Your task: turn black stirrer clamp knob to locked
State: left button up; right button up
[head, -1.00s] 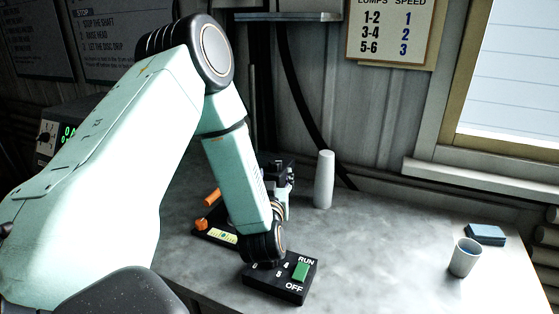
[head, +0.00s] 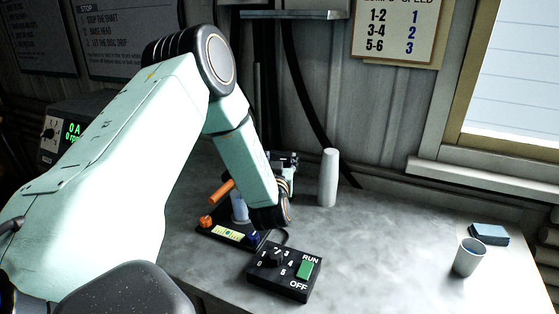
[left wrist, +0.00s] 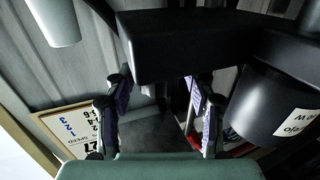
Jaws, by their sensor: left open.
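My left gripper (head: 286,163) is at the far side of its wrist, beside the disperser stand, mostly hidden by my arm in the head view. In the left wrist view its two fingers (left wrist: 160,92) are apart, with nothing between them. A black block (left wrist: 190,45) lies across the view just past the fingertips, and a large black cylinder with a white label (left wrist: 265,105) is to its right. I cannot tell which black part is the stirrer clamp knob, or whether it is locked. My right gripper is not in view.
A black control box (head: 285,285) with a dial and green switch is at the table's front. A cup (head: 468,257) and blue block (head: 489,234) are farther right. The table middle is clear.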

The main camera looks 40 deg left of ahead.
pick_arm(q)
jog(key=shift+d, duration=0.15)
jog(key=shift+c, duration=0.3)
jog(key=shift+s+d+r, duration=0.1)
jog(key=shift+s+r, duration=0.05)
jog(key=c, duration=0.3)
grip_shut()
jog(key=m+t+h+p, duration=0.1)
jog(key=h+p, duration=0.1)
jog(key=m+t+h+p, duration=0.1)
jog(key=m+h+p, duration=0.1)
jog(key=shift+a+t+h+p, duration=0.2)
jog(key=shift+t+h+p, duration=0.1)
jog(key=m+h+p, duration=0.1)
jog(key=m+h, duration=0.1)
jog(key=h, duration=0.1)
jog(key=shift+t, duration=0.4)
jog(key=shift+m+h+p, duration=0.7)
jog(key=shift+m+h, duration=0.5)
jog(key=shift+h, duration=0.4)
jog(key=shift+d+h, duration=0.1)
jog(key=shift+h, duration=0.2)
